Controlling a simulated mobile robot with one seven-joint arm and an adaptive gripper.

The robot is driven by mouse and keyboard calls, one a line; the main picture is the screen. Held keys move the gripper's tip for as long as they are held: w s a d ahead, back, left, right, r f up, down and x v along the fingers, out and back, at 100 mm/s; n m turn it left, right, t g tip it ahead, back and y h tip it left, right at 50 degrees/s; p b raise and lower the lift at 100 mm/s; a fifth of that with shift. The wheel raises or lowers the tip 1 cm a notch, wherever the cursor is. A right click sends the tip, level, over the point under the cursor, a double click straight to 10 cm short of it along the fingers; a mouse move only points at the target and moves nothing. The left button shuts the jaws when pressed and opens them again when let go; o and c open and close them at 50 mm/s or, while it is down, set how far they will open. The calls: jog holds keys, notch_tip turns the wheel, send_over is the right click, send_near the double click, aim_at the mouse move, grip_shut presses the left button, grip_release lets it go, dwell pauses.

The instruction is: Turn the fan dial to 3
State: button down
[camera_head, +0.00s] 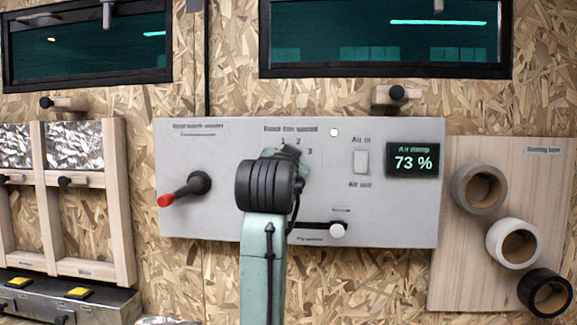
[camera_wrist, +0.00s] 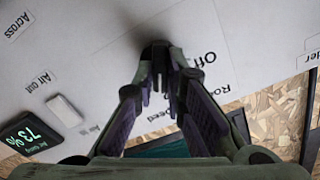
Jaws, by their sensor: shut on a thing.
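The fan dial is a small dark knob (camera_wrist: 157,47) on the pale control panel (camera_head: 225,145), under a fan speed label. My gripper (camera_wrist: 160,82) is shut on the dial, with its two fingers on either side of it in the wrist view. In the head view my wrist and arm hide most of the dial. The numbers 1, 2 and 3 show above and right of my gripper there. The word Off shows beside the dial in the wrist view. Which mark the dial points to I cannot tell.
Left of my arm is a red-tipped lever (camera_head: 185,189). To the right are a white air switch (camera_head: 361,162), a display (camera_head: 413,161) reading 73 % and a slider with a pale knob (camera_head: 337,229). Tape rolls (camera_head: 512,243) hang on a wooden board at the right.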

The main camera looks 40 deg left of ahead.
jog(key=m, duration=0.6)
jog(key=shift+f, duration=0.1)
jog(key=shift+m, duration=0.3)
dwell(0.3)
jog(key=c, duration=1.6)
grip_release()
jog(key=shift+c, duration=0.2)
jog(key=shift+d, duration=0.1)
jog(key=v, duration=1.2)
